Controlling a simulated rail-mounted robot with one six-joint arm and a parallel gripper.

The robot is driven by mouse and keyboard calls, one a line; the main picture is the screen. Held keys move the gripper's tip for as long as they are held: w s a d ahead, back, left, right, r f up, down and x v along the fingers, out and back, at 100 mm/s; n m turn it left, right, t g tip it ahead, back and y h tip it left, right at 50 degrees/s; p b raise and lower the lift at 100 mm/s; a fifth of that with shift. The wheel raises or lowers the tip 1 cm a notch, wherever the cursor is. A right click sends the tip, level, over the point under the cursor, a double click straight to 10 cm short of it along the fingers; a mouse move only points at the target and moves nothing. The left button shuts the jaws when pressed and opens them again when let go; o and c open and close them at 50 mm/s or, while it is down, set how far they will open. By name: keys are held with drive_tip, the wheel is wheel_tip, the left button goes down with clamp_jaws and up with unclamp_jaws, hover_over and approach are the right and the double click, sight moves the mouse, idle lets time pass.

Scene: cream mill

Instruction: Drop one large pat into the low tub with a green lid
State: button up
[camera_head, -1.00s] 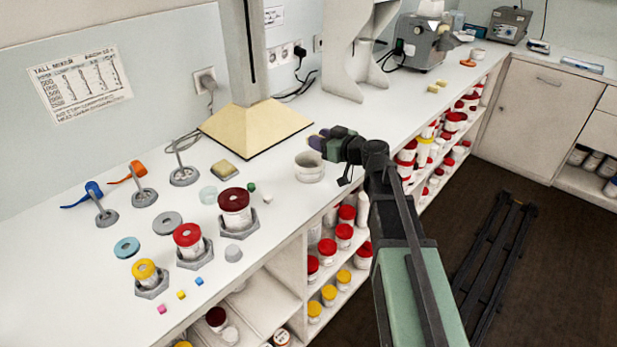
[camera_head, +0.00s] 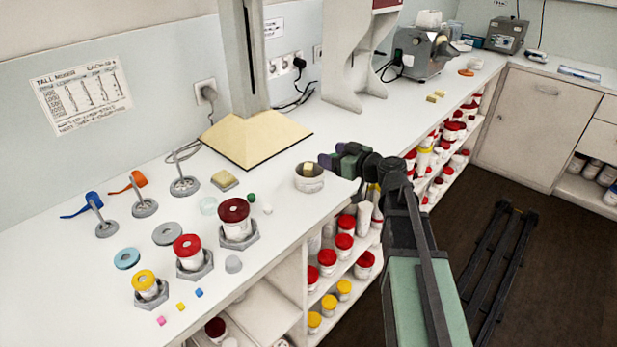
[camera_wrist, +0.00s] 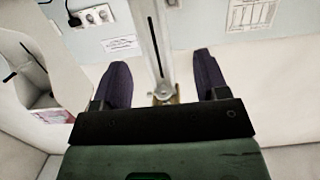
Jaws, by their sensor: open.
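A low, pale, open tub (camera_head: 310,184) stands on the counter near its front edge. A pale yellow pat (camera_head: 311,169) shows inside its mouth. My gripper (camera_head: 336,161) is just right of the tub, apart from it, with dark purple fingers. In the wrist view my gripper (camera_wrist: 163,80) is open, with nothing between the fingers.
Red-lidded (camera_head: 188,255), dark red-lidded and yellow-lidded jars stand in grey holders at the left front. A cream, wide-based column (camera_head: 256,138) stands behind the tub. A grey machine (camera_head: 425,52) is farther back. Shelves of jars lie below the counter.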

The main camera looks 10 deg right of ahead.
drive_tip(key=f+v, duration=0.1)
drive_tip(key=v, duration=0.5)
drive_tip(key=shift+r+p, duration=0.3)
drive_tip(key=shift+r, duration=0.2)
drive_tip(key=s+a+f+m+g+h+p, duration=0.1)
drive_tip(key=s+a+f+m+g+h, duration=0.2)
drive_tip(key=s, duration=0.6)
drive_tip(key=s+a+f+m+g+h+p, duration=0.1)
drive_tip(key=s+a+f+m+g+h, duration=0.3)
drive_tip(key=s+f+g+h, duration=0.2)
drive_tip(key=shift+s+a+f+g+h+p, duration=0.25)
drive_tip(key=shift+s+f+g+h+p, duration=0.15)
drive_tip(key=shift+s+f+g, duration=1.3)
